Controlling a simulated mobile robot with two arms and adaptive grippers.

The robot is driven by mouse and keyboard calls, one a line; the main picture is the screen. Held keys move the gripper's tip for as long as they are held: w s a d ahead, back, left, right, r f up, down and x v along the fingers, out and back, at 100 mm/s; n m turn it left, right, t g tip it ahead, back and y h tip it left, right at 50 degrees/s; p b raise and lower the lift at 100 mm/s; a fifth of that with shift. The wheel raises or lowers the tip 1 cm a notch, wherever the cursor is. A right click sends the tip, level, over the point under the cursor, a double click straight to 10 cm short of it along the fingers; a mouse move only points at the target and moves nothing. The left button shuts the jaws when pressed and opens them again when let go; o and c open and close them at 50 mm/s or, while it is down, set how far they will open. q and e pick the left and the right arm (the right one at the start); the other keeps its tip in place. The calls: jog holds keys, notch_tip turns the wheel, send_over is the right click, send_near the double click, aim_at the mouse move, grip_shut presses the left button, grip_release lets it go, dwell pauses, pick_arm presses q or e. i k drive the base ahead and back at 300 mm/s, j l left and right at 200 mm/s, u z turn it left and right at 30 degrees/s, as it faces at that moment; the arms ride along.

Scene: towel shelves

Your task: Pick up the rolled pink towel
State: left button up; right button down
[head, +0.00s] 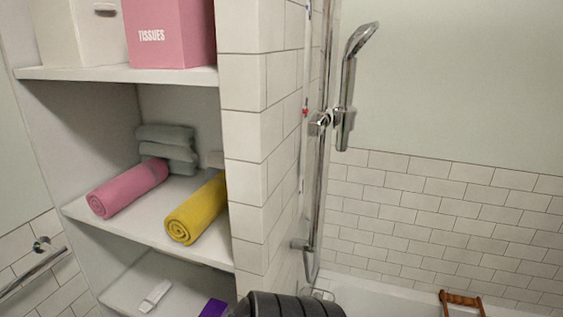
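The rolled pink towel (129,188) lies on the middle shelf (150,229), at its left side. Its spiral end faces the front edge of the shelf. A rolled yellow towel (197,209) lies to its right, with a gap between them at the front. Folded grey-green towels (167,148) are stacked behind the pink roll. The far end of the pink roll reaches the stack; whether they touch I cannot tell. Neither of my grippers is in view.
A pink tissues box (170,34) and a white box (82,33) stand on the shelf above. A white object (155,296) and a purple one (214,309) lie below. A tiled wall (262,150) borders the shelves on the right, beside a shower rail (320,190).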

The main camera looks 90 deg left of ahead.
aim_at(114, 196)
jog(key=u, duration=1.75)
jog(key=k+j, duration=0.05)
